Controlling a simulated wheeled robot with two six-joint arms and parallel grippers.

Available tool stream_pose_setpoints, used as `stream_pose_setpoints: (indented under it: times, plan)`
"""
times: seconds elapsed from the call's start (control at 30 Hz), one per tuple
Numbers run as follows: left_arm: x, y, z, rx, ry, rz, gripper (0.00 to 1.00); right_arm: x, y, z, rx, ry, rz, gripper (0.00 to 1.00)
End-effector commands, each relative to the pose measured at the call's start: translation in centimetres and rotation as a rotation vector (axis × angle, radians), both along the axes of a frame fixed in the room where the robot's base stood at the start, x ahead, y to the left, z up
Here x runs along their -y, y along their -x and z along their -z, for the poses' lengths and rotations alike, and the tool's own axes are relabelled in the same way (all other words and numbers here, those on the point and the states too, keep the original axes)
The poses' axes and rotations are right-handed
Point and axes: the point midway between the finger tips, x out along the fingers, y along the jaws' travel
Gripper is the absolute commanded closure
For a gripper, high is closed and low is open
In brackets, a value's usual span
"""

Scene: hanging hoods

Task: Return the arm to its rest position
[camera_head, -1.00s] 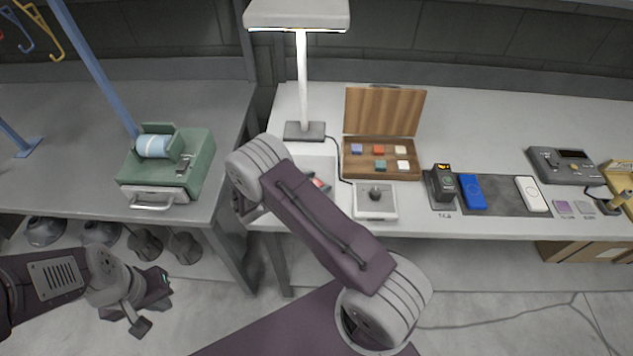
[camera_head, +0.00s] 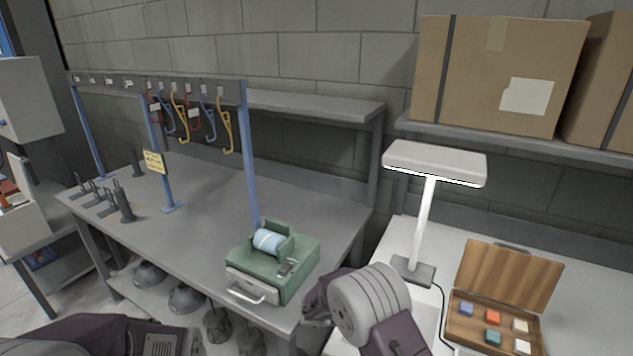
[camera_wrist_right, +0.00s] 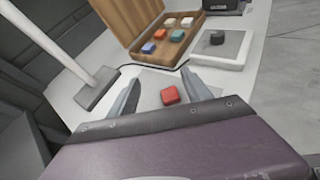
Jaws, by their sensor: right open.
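My right arm comes in at the bottom of the head view, and its dark gripper end (camera_head: 318,303) is by the bench edge, right of the green box. Its fingertips cannot be made out there. In the right wrist view my right gripper (camera_wrist_right: 162,97) is open, its two grey fingers apart. A small red block (camera_wrist_right: 170,95) shows between the fingers, lying on a pale surface, and it is not held. My left arm (camera_head: 95,335) shows at the bottom left edge of the head view; its gripper is out of the picture.
A lamp (camera_head: 424,225) and an open wooden case (camera_head: 508,285) with coloured blocks stand on the right bench. A green box (camera_head: 290,265) with a blue roll sits at the left bench's corner. Hooks hang from a rail (camera_head: 170,88). Cardboard boxes (camera_head: 490,90) stand on a shelf.

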Motion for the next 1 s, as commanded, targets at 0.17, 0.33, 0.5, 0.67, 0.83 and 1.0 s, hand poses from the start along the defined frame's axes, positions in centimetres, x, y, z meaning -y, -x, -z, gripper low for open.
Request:
stream_pose_setpoints:
  times: [0.17, 0.33, 0.5, 0.67, 0.83, 1.0]
  plan:
    - [0.0, 0.0, 0.0, 0.000, 0.000, 0.000, 1.00, 5.4, 8.5, -4.5, 0.146, -0.289, 0.380, 0.42]
    - [0.0, 0.0, 0.0, 0.000, 0.000, 0.000, 1.00, 1.3, 17.2, -2.3, 0.421, -0.736, 0.848, 0.42]
    - [0.0, 0.0, 0.0, 0.000, 0.000, 0.000, 1.00, -5.1, 19.5, 0.3, 0.675, -1.014, 1.245, 0.42]
    - [0.0, 0.0, 0.0, 0.000, 0.000, 0.000, 1.00, -6.7, 17.6, 0.8, 0.827, -1.103, 1.400, 0.42]
    - [0.0, 0.0, 0.0, 0.000, 0.000, 0.000, 1.00, -6.7, 17.5, 0.8, 0.839, -1.102, 1.407, 0.42]
    - [0.0, 0.0, 0.0, 0.000, 0.000, 0.000, 1.00, -6.7, 17.5, 0.8, 0.837, -1.102, 1.405, 0.42]
